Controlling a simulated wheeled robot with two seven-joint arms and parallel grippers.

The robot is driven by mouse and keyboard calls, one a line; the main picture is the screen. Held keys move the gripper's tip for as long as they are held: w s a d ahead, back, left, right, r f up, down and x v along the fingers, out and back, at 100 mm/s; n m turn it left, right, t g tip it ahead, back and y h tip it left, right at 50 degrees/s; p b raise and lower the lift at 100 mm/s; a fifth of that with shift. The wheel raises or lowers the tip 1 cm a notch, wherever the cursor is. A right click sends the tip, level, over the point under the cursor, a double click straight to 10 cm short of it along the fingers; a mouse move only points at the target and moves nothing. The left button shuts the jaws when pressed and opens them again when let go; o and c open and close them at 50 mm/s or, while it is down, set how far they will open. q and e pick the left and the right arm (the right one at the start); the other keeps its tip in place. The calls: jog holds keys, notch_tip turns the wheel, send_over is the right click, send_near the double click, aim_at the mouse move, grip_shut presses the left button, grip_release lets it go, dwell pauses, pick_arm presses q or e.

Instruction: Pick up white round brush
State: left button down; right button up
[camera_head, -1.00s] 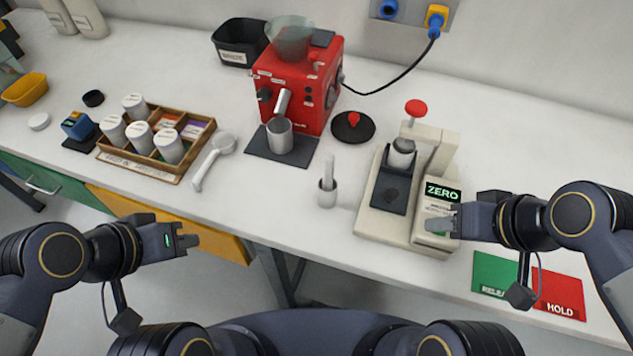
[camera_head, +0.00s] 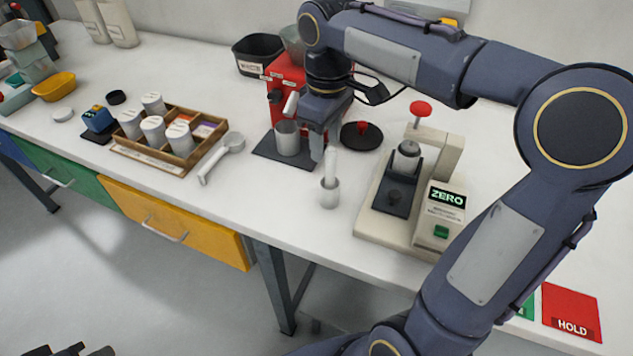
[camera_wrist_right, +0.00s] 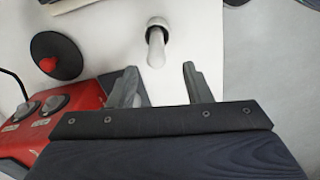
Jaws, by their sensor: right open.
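The white round brush (camera_head: 331,164) stands upright in a small white cup (camera_head: 329,194) near the table's front edge, with its handle up. My right gripper (camera_head: 324,142) points down by the brush's top, in front of the red machine. In the right wrist view, the right gripper (camera_wrist_right: 159,69) is open and empty. The brush (camera_wrist_right: 155,45) shows just past the fingertips, between their lines, not gripped. Only a dark tip of what seems my left gripper (camera_head: 68,350) shows at the bottom left edge; its jaws are not readable.
The red machine (camera_head: 284,76) with a metal cup (camera_head: 287,138) is close left of my right gripper. The beige press (camera_head: 420,210) with the ZERO display stands right of the brush. A black lid (camera_head: 361,136) lies behind. A white scoop (camera_head: 221,158) and wooden tray (camera_head: 185,165) are left.

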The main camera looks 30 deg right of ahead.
aim_at(331, 166)
jog(key=f, duration=0.4)
jog(key=s+f, duration=0.1)
jog(key=shift+d+f, duration=0.4)
jog(key=shift+w+f, duration=0.1)
jog(key=shift+f, duration=0.45)
grip_shut()
